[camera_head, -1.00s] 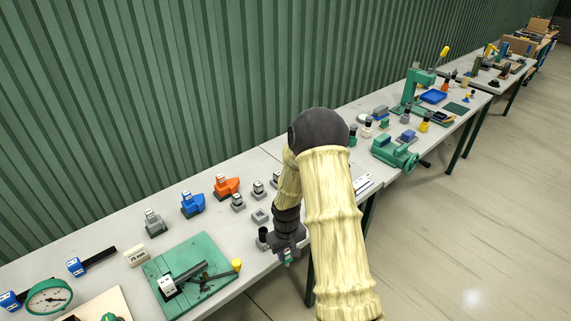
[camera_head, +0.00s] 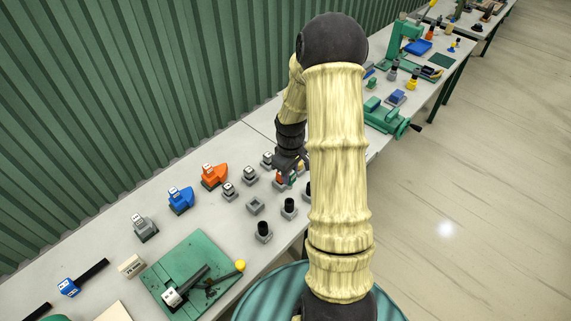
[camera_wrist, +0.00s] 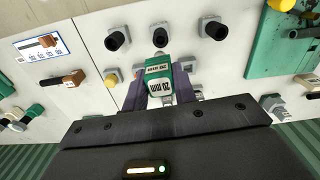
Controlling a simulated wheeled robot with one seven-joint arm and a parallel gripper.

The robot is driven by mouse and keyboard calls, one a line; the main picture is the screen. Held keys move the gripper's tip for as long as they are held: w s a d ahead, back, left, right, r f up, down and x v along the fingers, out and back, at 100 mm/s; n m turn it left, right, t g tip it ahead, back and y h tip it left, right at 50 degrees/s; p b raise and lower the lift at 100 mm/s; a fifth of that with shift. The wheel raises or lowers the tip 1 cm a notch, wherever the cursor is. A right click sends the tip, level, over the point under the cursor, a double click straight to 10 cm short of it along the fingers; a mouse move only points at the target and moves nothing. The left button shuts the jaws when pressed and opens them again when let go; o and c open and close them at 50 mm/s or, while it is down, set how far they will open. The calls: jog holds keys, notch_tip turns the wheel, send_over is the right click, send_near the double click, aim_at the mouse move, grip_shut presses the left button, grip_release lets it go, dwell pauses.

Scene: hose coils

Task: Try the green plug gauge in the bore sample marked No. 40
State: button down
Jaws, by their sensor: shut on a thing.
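The green plug gauge (camera_wrist: 158,76), with white label faces, is between the fingers of my gripper (camera_wrist: 162,88) in the wrist view. The fingers are shut on it. In the head view my gripper (camera_head: 289,172) is over the bench, beside the labelled grey blocks, and mostly hides the gauge. Small grey blocks stand nearby, including an open square one (camera_head: 256,205) and others with white labels (camera_head: 229,187). I cannot read which is marked No. 40. The gauge's lower end is hidden.
Black cylinders in grey bases stand near the front edge (camera_head: 289,205) (camera_head: 264,230). An orange block (camera_head: 214,176) and a blue block (camera_head: 180,199) stand farther back. A green plate (camera_head: 190,270) lies at front left; a green vise (camera_head: 385,117) stands beyond my arm.

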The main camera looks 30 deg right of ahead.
aim_at(290, 188)
jog(key=shift+s, duration=0.2)
jog(key=shift+w+f, duration=0.1)
jog(key=shift+f, duration=0.05)
jog(key=shift+f+b, duration=2.45)
jog(key=shift+f, duration=0.4)
jog(key=shift+f, duration=0.1)
jog(key=shift+f+b, duration=0.35)
jog(key=shift+f, duration=0.1)
jog(key=shift+f, duration=0.55)
jog(key=shift+r, duration=0.1)
